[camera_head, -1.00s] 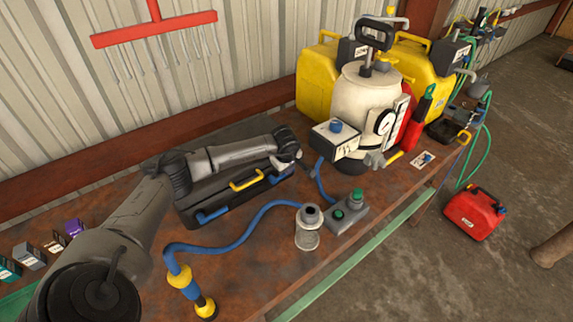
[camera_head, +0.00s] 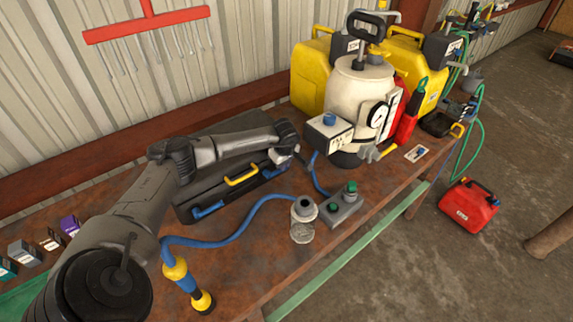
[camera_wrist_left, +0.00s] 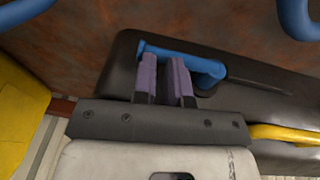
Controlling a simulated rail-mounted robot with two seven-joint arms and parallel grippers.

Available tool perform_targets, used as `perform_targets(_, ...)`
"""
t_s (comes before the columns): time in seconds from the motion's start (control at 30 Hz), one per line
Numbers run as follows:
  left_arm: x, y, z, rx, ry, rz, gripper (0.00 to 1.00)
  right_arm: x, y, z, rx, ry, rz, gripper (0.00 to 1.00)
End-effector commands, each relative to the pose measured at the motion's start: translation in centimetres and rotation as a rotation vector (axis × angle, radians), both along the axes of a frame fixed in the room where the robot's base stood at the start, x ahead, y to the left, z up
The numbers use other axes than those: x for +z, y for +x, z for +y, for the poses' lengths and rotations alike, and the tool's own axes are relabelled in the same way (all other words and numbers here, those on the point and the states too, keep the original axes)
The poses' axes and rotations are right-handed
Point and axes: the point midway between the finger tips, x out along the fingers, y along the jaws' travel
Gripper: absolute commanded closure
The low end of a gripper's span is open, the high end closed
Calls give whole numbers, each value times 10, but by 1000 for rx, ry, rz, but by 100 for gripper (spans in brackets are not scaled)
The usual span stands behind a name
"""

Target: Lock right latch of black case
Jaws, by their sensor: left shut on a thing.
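The black case (camera_head: 195,196) lies closed on the rusty workbench in the head view, with a yellow handle (camera_head: 243,177) on its front. A blue latch sits at each end of the front, the left latch (camera_head: 208,210) and the right latch (camera_head: 273,171). My left gripper (camera_head: 297,156) reaches over the case to its right end. In the left wrist view, the purple fingers of the left gripper (camera_wrist_left: 164,78) are shut on the blue right latch (camera_wrist_left: 208,68), against the case (camera_wrist_left: 265,98). The fingertips are partly hidden in the head view. My right gripper is not in view.
Right of the case stand a white tank (camera_head: 352,98) with a gauge and yellow jerrycans (camera_head: 312,72). A blue hose (camera_head: 240,228) runs across the bench in front.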

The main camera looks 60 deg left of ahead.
Motion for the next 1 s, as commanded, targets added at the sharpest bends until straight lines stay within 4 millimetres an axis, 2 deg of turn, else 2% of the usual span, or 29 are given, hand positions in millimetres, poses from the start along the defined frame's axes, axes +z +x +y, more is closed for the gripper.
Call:
perform_targets(0.03,-15,-4,-1,-2,4,16,100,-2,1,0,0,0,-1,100)
perform_targets(0.07,-15,-4,-1,-2,3,17,100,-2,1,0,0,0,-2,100)
perform_targets(0.23,-14,-4,-1,-3,4,16,100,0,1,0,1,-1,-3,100)
perform_targets(0.33,-4,-4,-1,-1,4,14,100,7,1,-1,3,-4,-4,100)
perform_targets(0.57,41,-6,-2,8,2,3,100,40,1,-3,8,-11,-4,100)
perform_targets(1.0,116,-1,-17,9,1,-3,100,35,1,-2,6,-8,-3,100)
